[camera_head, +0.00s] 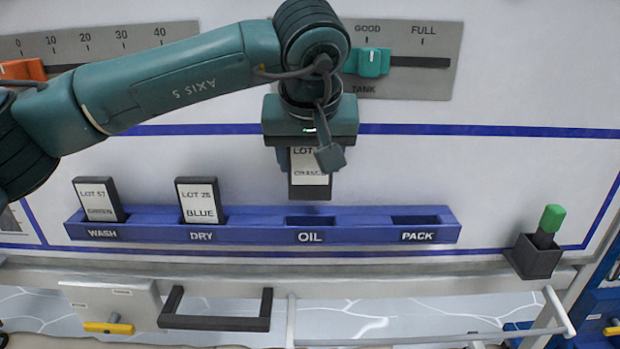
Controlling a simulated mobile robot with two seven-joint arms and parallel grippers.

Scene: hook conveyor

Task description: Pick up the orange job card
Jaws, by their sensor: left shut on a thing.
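The orange job card (311,178) is a dark-edged card with a white label reading "LOT" and "ORANGE". My left gripper (311,142) is shut on its upper part and holds it upright. The card is just above the empty OIL slot (311,221) of the blue rack (262,236), and its lower edge appears clear of the rack. The gripper body hides the top of the card and much of the fingers. My right gripper is not in view.
The green card (99,200) stands in the WASH slot and the blue card (199,203) in the DRY slot. The PACK slot (416,219) is empty. A dark holder (535,258) with a green-topped marker (551,219) stands at right. Slider panels are on the wall above.

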